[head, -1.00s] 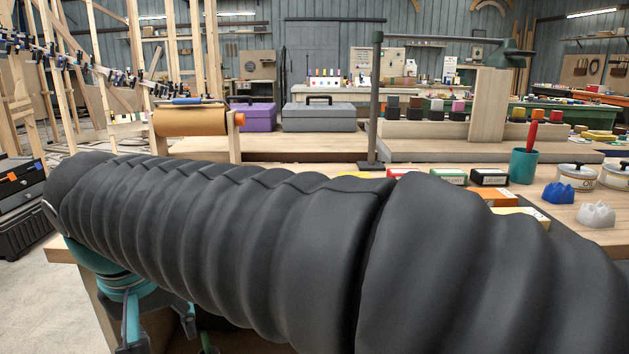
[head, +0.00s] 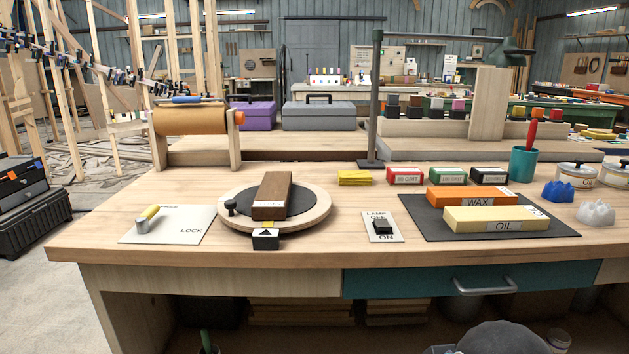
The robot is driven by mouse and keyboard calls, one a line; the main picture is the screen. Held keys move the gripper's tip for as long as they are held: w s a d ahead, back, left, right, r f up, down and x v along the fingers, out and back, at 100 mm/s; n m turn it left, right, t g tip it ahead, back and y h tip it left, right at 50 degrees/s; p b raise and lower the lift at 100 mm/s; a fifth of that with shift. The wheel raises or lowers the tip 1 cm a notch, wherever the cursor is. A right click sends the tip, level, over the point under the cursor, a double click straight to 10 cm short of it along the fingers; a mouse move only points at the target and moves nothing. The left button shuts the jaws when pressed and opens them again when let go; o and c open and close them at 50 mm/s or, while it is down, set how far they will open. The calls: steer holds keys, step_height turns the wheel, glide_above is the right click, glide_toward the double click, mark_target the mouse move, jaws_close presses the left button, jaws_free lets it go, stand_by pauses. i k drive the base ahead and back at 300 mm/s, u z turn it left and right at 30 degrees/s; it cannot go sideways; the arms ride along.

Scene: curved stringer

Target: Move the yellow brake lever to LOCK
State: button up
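The yellow brake lever (head: 151,212) sits on a white plate (head: 180,232) at the left front of the workbench. Its yellow grip slants up and back to the right from a grey metal pivot (head: 142,226). The grip points toward a small label at the plate's back edge, too small to read surely. The word LOCK (head: 191,230) is printed at the plate's right side, apart from the lever. My gripper is not in view; only a dark rounded part, probably of my arm, shows at the bottom right edge.
Right of the plate, a round turntable (head: 318,217) carries a brown block (head: 271,193). A lamp switch (head: 382,227) and a dark mat (head: 420,228) with WAX and OIL blocks lie farther right. A paper roll (head: 190,119) stands behind.

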mark_target(142, 222)
steer(key=u, duration=1.35)
steer(key=k, duration=0.65)
steer(key=u, duration=0.25)
steer(key=i, duration=1.45)
steer(key=z, duration=0.35)
